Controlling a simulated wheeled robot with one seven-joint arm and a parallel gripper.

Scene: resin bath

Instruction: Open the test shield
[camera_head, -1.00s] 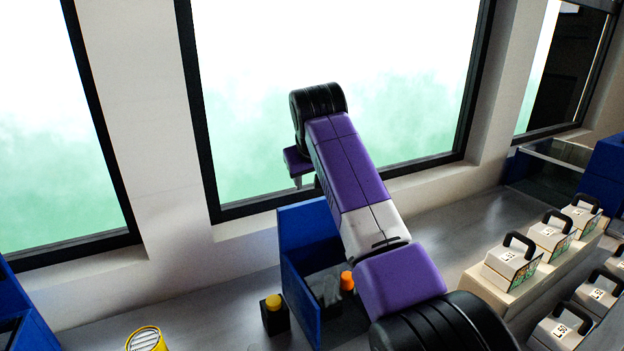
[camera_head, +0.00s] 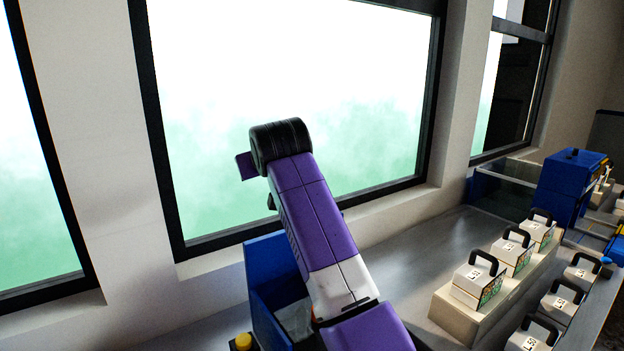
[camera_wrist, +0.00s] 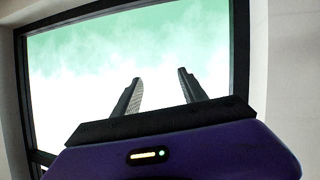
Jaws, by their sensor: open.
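A low box with clear, glassy panels (camera_head: 503,190) stands at the back right of the counter, against the window wall. It may be the test shield, but I cannot tell for sure, nor whether it is open or shut. My gripper (camera_wrist: 160,78) is open and empty in the wrist view, its two dark fingers apart and pointing at the window. In the head view my raised arm stands before the window, left of the clear box and well apart from it. The fingers are hidden there behind the wrist.
A blue machine (camera_head: 572,185) stands right of the clear box. White blocks with black handles (camera_head: 477,277) sit on a beige stand (camera_head: 462,317), with several more to its right. A blue open bin (camera_head: 262,290) and a yellow-capped container (camera_head: 243,342) are near my arm. Counter between is clear.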

